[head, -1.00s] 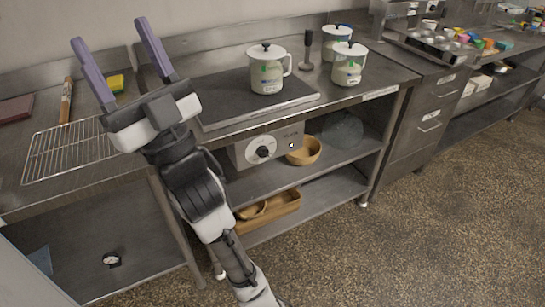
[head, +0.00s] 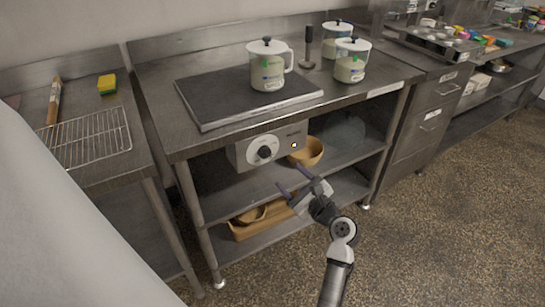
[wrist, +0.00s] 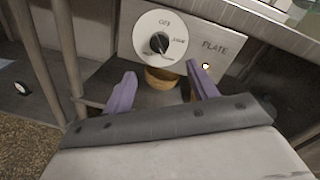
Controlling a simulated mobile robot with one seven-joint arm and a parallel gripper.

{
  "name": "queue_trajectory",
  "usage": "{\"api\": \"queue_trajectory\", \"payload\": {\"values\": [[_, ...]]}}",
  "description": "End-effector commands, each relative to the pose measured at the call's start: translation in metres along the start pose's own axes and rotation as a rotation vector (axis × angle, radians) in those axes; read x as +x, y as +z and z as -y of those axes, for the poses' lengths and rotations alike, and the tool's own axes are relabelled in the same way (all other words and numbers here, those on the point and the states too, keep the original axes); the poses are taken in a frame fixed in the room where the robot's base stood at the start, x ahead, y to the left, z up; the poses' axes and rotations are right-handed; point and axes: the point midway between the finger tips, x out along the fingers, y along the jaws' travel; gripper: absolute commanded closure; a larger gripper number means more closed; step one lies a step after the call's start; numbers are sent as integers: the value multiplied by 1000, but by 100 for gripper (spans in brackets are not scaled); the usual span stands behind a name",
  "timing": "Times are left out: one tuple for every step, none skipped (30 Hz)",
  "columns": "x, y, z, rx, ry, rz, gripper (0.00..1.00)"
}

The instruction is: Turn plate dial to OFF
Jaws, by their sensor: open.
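The plate dial (head: 264,152) is a black knob on a round white face, on the front of a grey control box (head: 240,155) under the counter. In the wrist view the dial (wrist: 160,45) has OFF marked at its top and the box reads PLATE. I cannot tell the knob's exact pointer direction. A small light (wrist: 206,67) glows on the box. My gripper (head: 291,178) is open and empty, with purple fingers apart, low and to the right of the dial in the head view. In the wrist view my gripper (wrist: 160,73) points toward the box, apart from the dial.
The hot plate (head: 210,110) on the counter carries a lidded pot (head: 267,72); another pot (head: 351,62) stands close by. A wooden bowl (head: 308,152) sits on the shelf right of the box. A wooden tray (head: 270,226) is on the lower shelf. The floor in front is clear.

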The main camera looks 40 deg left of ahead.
Motion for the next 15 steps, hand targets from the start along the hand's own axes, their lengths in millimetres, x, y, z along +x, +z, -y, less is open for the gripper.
{"api": "queue_trajectory", "payload": {"values": [[11,2,0,-1,4,2,42],[18,3,0,-1,3,2,42],[27,3,0,-1,4,3,42],[34,3,0,-2,4,3,42],[40,3,0,-3,3,2,42],[49,3,0,-3,3,2,42],[56,3,0,-3,3,2,42],[62,4,0,-4,2,3,42],[70,3,0,-3,3,2,42],[76,3,0,-4,3,3,42],[81,2,0,-3,2,1,42],[88,3,0,-4,1,1,42],[92,3,0,-4,2,1,42],[96,2,0,-5,2,1,42],[101,2,0,-5,1,1,42]]}}
